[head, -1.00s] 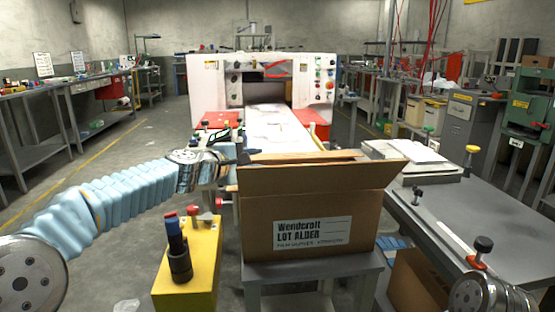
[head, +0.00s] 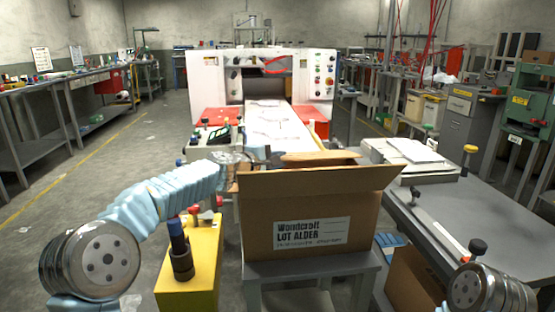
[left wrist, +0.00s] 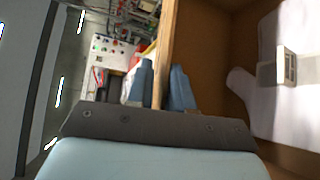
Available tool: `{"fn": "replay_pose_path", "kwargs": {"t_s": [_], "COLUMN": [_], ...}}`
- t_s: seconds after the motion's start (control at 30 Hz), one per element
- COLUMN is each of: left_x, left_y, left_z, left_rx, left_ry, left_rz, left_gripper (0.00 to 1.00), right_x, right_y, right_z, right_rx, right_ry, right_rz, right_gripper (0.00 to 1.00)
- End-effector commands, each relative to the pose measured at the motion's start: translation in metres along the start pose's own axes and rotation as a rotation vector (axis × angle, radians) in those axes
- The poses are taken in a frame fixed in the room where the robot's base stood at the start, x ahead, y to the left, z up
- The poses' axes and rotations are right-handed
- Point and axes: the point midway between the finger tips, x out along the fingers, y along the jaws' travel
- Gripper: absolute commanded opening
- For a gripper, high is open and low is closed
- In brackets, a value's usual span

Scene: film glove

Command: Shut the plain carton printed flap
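The plain carton (head: 365,222) stands upright on a grey stand, its printed label (head: 311,234) facing me. Its near flap (head: 310,181) stands up and leans outward. A tan flap (head: 320,157) shows behind it at the far side. My left gripper (head: 264,156) is at the carton's far left corner, partly hidden. In the left wrist view, its two blue fingers (left wrist: 161,88) lie on either side of a cardboard panel's edge (left wrist: 166,45); I cannot tell whether they press on it. White contents (left wrist: 292,105) show inside the carton.
A yellow block (head: 190,262) with dark knobs stands left of the carton. A grey table (head: 465,215) is close on the right, and another open carton (head: 413,280) sits low beside it. A white machine (head: 315,85) with a conveyor stands behind. The floor at left is clear.

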Motion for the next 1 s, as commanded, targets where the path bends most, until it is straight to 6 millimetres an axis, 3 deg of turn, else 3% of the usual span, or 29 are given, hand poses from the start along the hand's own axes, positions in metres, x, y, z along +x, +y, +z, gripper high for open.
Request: {"fn": "replay_pose_path", "kwargs": {"t_s": [0.03, 0.13, 1.0], "left_x": [-0.0002, -0.0003, -0.0006], "left_y": [0.0001, 0.0002, 0.0003], "left_z": [-0.0001, -0.0002, -0.0006], "left_rx": [0.0, 0.0, 0.0], "left_ry": [0.0, 0.0, 0.001], "left_rz": [0.0, 0.0, 0.0], "left_gripper": [0.12, 0.0, 0.0], "right_x": [0.0, 0.0, 0.0], "right_y": [0.0, 0.0, 0.0], "right_z": [0.0, 0.0, 0.0], "right_rx": [0.0, 0.0, 0.0], "right_ry": [0.0, 0.0, 0.0], "right_rz": [0.0, 0.0, 0.0], "right_gripper": [0.43, 0.43, 0.43]}}
